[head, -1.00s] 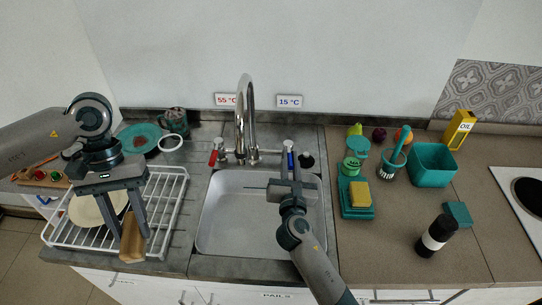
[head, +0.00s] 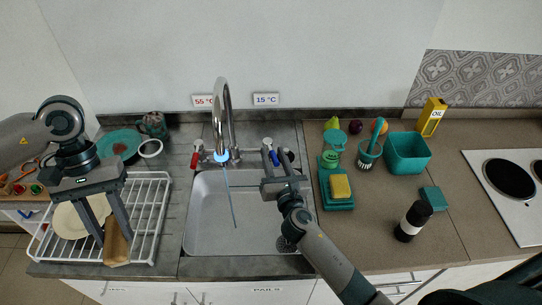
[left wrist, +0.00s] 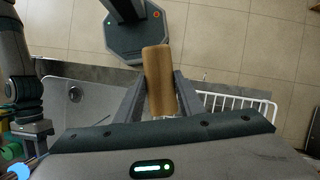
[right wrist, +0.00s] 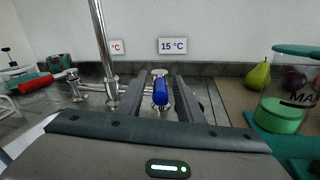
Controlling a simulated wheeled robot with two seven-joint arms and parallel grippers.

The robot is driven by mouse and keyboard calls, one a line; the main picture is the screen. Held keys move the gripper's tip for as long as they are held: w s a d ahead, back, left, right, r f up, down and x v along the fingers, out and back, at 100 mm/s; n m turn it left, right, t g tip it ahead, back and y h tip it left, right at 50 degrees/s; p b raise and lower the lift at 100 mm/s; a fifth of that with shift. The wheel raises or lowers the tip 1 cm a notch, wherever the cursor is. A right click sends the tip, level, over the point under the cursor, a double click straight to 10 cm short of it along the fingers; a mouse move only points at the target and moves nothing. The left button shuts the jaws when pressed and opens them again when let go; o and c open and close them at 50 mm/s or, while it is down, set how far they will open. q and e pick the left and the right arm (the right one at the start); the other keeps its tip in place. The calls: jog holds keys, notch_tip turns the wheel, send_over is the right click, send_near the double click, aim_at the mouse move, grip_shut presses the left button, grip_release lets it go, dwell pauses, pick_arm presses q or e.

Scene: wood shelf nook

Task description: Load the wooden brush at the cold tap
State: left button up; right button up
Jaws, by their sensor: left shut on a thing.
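The wooden brush (head: 116,245) is a light brown block in my left gripper (head: 114,228), over the front of the dish rack. The left wrist view shows the brush (left wrist: 160,80) between both fingers; its bristles are not visible. My right gripper (head: 281,168) is open at the cold tap. In the right wrist view the blue cold handle (right wrist: 160,92) lies between its fingers, with some gap seen on each side. The tall chrome faucet (head: 219,110) has a blue glow at its spout, and a thin blue stream (head: 230,195) falls into the sink (head: 210,225).
The white dish rack (head: 155,215) holds a pale plate (head: 70,220). The red hot handle (head: 196,157) stands left of the spout. Right of the sink are a yellow sponge (head: 340,186), a teal bin (head: 408,155) and a dark bottle (head: 412,221). The sink basin is empty.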

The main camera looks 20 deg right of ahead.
jog(key=shift+s, duration=0.15)
